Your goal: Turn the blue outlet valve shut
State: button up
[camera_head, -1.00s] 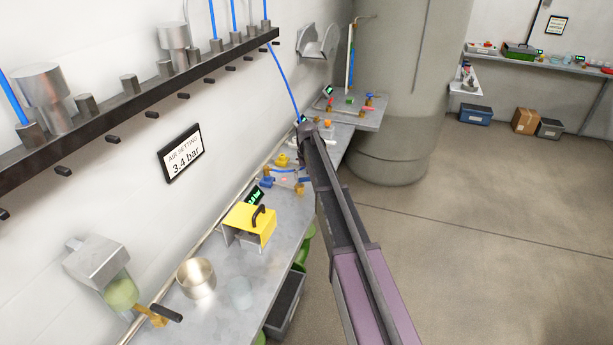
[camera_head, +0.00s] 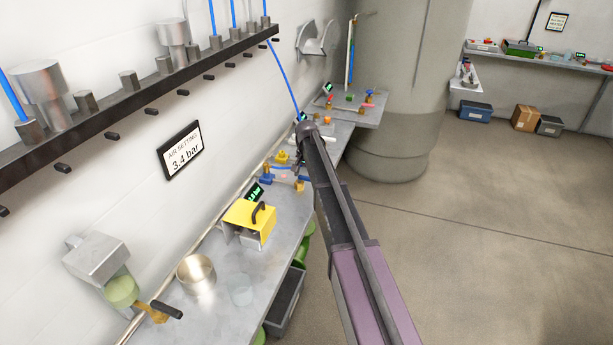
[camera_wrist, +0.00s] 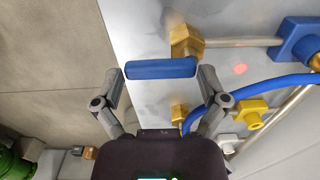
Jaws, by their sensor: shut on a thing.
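In the wrist view, a blue bar handle (camera_wrist: 160,69) lies across between my fingertips, next to a brass fitting (camera_wrist: 186,41) at the bench edge. My gripper (camera_wrist: 161,75) is shut on this handle, with one finger at each end. The handle lies roughly along the line of the metal pipe (camera_wrist: 240,42) that runs right from the brass fitting. In the head view, the brass fitting (camera_head: 299,186) shows beside my arm.
A blue pipe fitting (camera_wrist: 300,42), a blue hose (camera_wrist: 265,88) and a yellow fitting (camera_wrist: 250,112) lie to the right in the wrist view. A yellow box with a black handle (camera_head: 250,220) and a metal pot (camera_head: 196,274) stand nearer on the bench. Open floor lies right.

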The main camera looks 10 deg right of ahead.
jog(key=shift+d, duration=0.1)
jog(key=o, duration=0.8)
jog(key=shift+c, duration=0.2)
jog(key=shift+n, duration=0.3)
jog(key=shift+w+d+n, duration=0.1)
jog(key=shift+w+n, duration=0.2)
jog(key=shift+n, duration=0.8)
jog(key=shift+w+d+n, duration=0.1)
jog(key=shift+w+n, duration=0.2)
jog(key=shift+n, duration=0.8)
jog(key=n, duration=0.2)
jog(key=w+n, duration=0.1)
jog(key=n, duration=0.2)
jog(key=shift+w+a+n, duration=0.15)
jog(key=shift+w+n, duration=0.05)
jog(key=shift+n, duration=0.1)
notch_tip(320, 180, up, 14)
jog(key=p, duration=1.4)
jog(key=s+f+m+b, duration=0.1)
jog(key=s+f+b, duration=1)
jog(key=s, duration=0.4)
jog(key=s+a+f+m+b, duration=0.1)
jog(key=s+f+m+b, duration=0.1)
jog(key=s+f+b, duration=1)
jog(key=s, duration=0.4)
jog(key=shift+s+f, duration=0.2)
jog(key=shift+f, duration=0.05)
